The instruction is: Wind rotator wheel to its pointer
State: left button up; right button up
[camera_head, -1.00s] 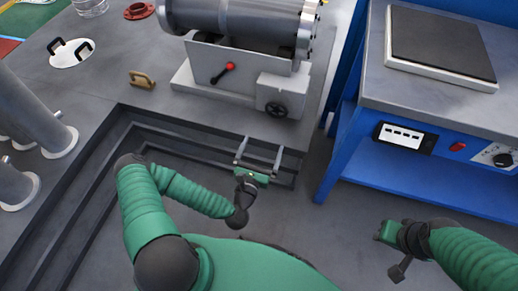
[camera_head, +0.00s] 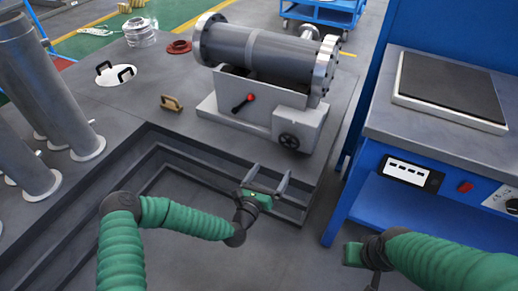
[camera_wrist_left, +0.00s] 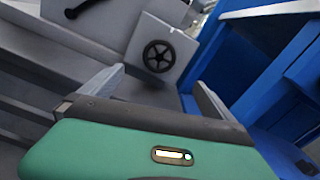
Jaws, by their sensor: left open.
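The rotator wheel (camera_head: 289,142) is a small black spoked handwheel on the front of a light grey box at the right end of the rotator stand. It also shows in the left wrist view (camera_wrist_left: 158,56), ahead of the fingers. A grey flanged shell (camera_head: 262,52) lies across the stand. My left gripper (camera_head: 268,176) is open and empty, below and in front of the wheel, apart from it. Its two fingers show in the left wrist view (camera_wrist_left: 160,82). My right gripper (camera_head: 350,255) is at the lower right; its fingers cannot be made out.
A lever with a red knob (camera_head: 248,97) sits left of the wheel. A blue bench (camera_head: 450,125) with a dark-topped plate stands at the right. A tan handle (camera_head: 171,103) and a white lid (camera_head: 115,74) lie on the grey platform. Grey pipes (camera_head: 60,110) stand at the left.

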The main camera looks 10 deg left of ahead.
aim_at(288, 142)
pick_arm(q)
jog(key=b+x, duration=0.6)
jog(key=x, duration=1)
jog(key=shift+f, duration=0.15)
jog(key=shift+w+d+r+b, duration=0.1)
jog(key=shift+w+r+b, duration=0.1)
jog(key=shift+w+b, duration=0.25)
jog(key=c, duration=1.3)
jog(key=shift+c, duration=0.2)
